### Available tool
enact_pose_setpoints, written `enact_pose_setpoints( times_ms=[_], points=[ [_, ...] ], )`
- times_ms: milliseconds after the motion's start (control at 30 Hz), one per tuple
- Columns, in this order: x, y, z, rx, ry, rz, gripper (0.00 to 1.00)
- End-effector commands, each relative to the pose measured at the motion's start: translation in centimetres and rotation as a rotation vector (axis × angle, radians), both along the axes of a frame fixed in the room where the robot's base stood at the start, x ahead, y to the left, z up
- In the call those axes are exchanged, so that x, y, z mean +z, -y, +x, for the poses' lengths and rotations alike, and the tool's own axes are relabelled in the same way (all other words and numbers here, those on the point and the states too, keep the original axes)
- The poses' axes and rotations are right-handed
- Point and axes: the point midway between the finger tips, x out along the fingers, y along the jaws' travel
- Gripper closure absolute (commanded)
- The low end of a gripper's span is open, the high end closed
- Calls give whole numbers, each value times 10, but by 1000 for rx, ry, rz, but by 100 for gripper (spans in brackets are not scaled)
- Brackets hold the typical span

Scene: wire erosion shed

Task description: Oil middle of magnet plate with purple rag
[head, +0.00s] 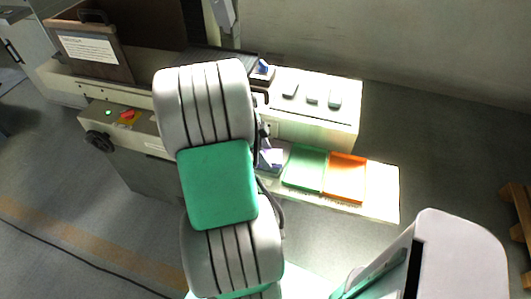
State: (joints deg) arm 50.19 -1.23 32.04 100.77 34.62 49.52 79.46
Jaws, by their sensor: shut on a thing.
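The magnet plate (212,62) is a dark ribbed slab on top of the machine bed, partly hidden behind my arm. A small bluish-purple patch (272,159) shows just right of my arm, left of the green tray; it looks like the purple rag or its tray, and I cannot tell them apart. Part of my gripper (264,152) shows at this patch, mostly hidden by my arm. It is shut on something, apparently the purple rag. The middle of the plate is partly covered from view.
A green tray (305,168) and an orange tray (346,179) lie on the low pale shelf (385,191). A small blue object (264,67) sits by the plate's right end. Several grey blocks (312,98) stand on the bed. A brown signboard (90,50) stands left.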

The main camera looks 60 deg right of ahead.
Motion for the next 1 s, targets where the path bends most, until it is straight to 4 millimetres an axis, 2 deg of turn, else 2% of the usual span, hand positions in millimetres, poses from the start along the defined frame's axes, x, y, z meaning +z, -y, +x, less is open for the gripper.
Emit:
enact_pose_setpoints(
  times_ms=[1000],
  points=[
    [-8, 0, 0, 1, 0, 0, 79]
  ],
)
